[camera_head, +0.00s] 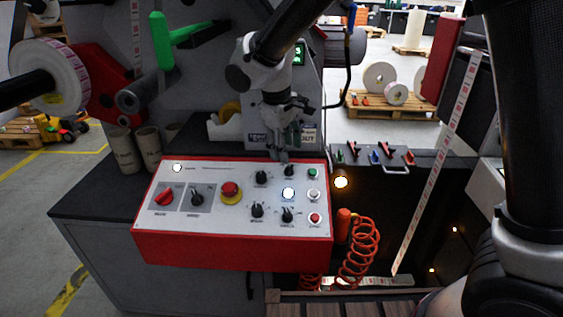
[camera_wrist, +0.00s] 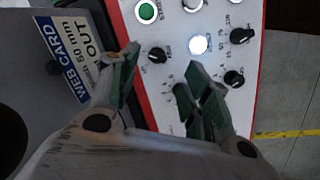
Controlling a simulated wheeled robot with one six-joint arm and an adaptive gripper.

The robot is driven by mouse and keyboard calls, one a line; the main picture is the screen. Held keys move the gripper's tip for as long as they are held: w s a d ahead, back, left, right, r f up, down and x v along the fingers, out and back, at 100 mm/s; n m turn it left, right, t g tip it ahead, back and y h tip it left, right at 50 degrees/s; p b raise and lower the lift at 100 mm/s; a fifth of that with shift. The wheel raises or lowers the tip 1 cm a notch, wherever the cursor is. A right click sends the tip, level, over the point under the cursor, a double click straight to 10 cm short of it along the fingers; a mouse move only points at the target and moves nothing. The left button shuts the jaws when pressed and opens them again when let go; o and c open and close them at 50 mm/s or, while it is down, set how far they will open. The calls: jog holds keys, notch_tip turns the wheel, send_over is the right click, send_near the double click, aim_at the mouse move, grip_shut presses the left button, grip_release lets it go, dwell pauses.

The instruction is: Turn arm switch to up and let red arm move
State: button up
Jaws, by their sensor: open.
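The control panel (camera_head: 215,168) has a white face and red frame, with several black rotary knobs. Their labels are too small to read, so I cannot tell which is the arm switch. My gripper (camera_head: 281,155) is over the panel's back edge. In the wrist view my gripper (camera_wrist: 160,66) is open and empty, with a black knob (camera_wrist: 157,54) between its green-padded fingertips; I cannot tell whether they touch it. In the head view this looks like the back-right knob (camera_head: 289,171). A red arm (camera_head: 97,88) carrying rollers is at the upper left.
The panel also has a red mushroom button (camera_head: 230,189), a red rotary switch (camera_head: 164,197), and a lit white button (camera_head: 288,193) close to my fingers. An orange coiled hose (camera_head: 358,250) hangs right of the panel. Cardboard cores (camera_head: 124,150) stand behind its left side.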

aim_at(288, 166)
jog(key=x, duration=0.7)
jog(key=shift+w+a+f, duration=0.2)
jog(key=shift+w, duration=0.1)
jog(key=shift+c, duration=0.4)
jog(key=c, duration=0.9)
